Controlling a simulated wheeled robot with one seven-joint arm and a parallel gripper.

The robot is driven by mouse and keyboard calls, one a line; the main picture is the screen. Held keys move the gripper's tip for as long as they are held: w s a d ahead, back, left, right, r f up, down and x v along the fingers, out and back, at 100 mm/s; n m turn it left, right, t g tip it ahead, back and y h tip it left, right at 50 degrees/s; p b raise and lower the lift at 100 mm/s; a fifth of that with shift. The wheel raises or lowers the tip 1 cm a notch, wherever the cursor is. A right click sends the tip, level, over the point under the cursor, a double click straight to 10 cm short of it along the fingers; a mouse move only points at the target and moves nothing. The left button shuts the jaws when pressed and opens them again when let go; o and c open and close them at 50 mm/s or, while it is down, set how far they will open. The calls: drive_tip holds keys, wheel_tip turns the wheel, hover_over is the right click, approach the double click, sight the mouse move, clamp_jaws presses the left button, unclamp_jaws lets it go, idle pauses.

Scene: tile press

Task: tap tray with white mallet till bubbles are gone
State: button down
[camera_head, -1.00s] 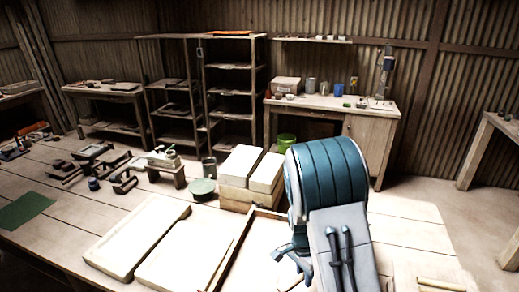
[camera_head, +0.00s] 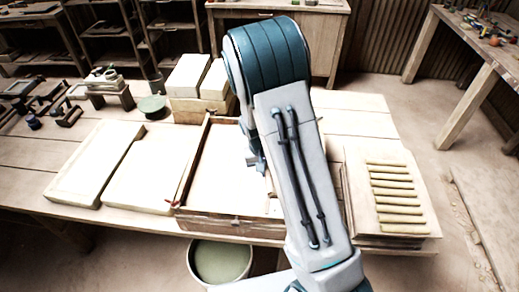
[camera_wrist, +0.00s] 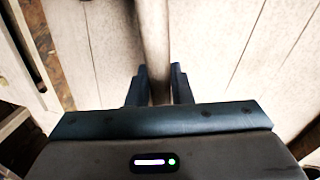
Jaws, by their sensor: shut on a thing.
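The wooden tray (camera_head: 208,140) stands on the bench, filled with a bright white surface; I can make out no bubbles at this size. In the wrist view a brown wooden edge (camera_wrist: 42,50) runs along the left. My gripper (camera_wrist: 158,85) is shut on a pale round handle, which I take to be the white mallet's (camera_wrist: 154,35). The mallet's head is out of view. In the head view my arm covers the tray's right part, and my gripper (camera_head: 262,168) shows only partly, above the tray.
Two pale slabs (camera_head: 95,165) lie left of the tray. Stacked white blocks (camera_head: 190,80) stand behind it. A board with several yellowish sticks (camera_head: 392,195) lies to the right. A bucket (camera_head: 220,262) stands below the front edge. Small tools crowd the bench's left.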

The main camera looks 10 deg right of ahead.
drive_tip(key=s+a+r+m+g+y+p, duration=0.1)
drive_tip(key=s+a+r+m, duration=0.15)
drive_tip(key=m, duration=0.45)
drive_tip(key=s+a+r+m+g+y+p, duration=0.15)
drive_tip(key=r+m, duration=0.25)
drive_tip(key=m, duration=0.4)
drive_tip(key=shift+t, duration=0.25)
drive_tip(key=f+b, duration=0.7)
drive_tip(key=f, duration=0.1)
drive_tip(key=shift+d+f+b, duration=0.25)
drive_tip(key=shift+d+b, duration=0.1)
drive_tip(key=shift+d, duration=0.05)
drive_tip(key=shift+f, duration=0.4)
wheel_tip(320, 180, up, 4)
drive_tip(key=p, duration=0.3)
drive_tip(key=shift+r, duration=0.2)
drive_tip(key=shift+f, duration=0.15)
